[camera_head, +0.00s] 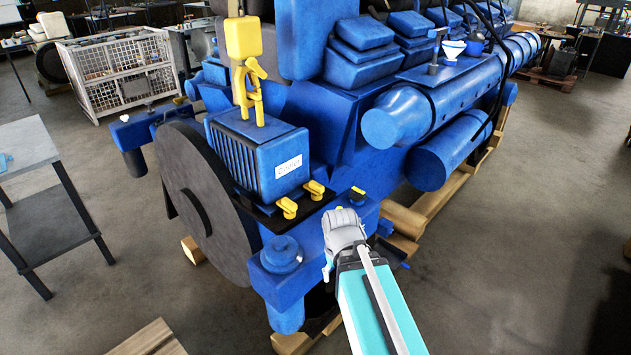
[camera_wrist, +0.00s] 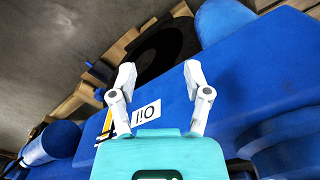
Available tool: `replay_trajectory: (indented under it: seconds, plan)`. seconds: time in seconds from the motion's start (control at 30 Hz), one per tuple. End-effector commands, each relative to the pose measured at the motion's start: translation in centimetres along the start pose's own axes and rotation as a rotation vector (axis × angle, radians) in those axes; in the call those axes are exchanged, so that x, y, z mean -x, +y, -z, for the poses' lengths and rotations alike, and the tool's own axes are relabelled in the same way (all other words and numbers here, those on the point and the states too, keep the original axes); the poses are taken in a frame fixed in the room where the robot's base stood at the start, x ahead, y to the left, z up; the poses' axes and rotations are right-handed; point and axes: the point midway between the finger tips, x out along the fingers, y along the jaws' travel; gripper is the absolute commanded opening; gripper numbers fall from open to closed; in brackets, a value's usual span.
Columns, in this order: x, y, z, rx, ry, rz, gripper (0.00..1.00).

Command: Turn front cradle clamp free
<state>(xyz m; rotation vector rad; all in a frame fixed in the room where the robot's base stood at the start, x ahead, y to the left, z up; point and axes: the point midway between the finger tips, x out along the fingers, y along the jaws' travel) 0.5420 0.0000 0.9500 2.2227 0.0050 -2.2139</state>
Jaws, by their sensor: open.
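A blue ribbed cooler (camera_head: 262,160) with a white label stands on a dark cradle plate (camera_head: 268,216) at the engine's end. Two yellow clamps show at the plate's near edge: the nearer, front-looking clamp (camera_head: 287,207) and another clamp (camera_head: 314,189) to its right. Both look seated beside the cooler's base. My gripper (camera_wrist: 160,78) is open and empty in the wrist view, its white fingers spread over a blue surface with an "Oil" label (camera_wrist: 147,113). In the head view my arm ends right of and below the clamps, touching neither; its fingers are mostly hidden there.
A yellow hoist block (camera_head: 243,38) and hook (camera_head: 248,88) hang at the cooler's top. Another small yellow part (camera_head: 357,193) sits behind my wrist. A large dark wheel (camera_head: 203,200) stands left of the cooler. Open floor lies right of the engine.

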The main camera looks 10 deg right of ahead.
Motion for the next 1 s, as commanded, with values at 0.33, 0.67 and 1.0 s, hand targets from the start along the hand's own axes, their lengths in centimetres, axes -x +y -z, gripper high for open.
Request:
replay_trajectory:
  seconds: [0.33, 0.67, 1.0]
  plan:
    - [6.8, 0.2, 6.5, 0.11, 0.004, 0.0, 0.63]
    - [13.1, 0.2, 15.2, 0.299, 0.001, 0.0, 0.63]
    - [19.5, 0.1, 24.2, 0.495, -0.002, 0.001, 0.63]
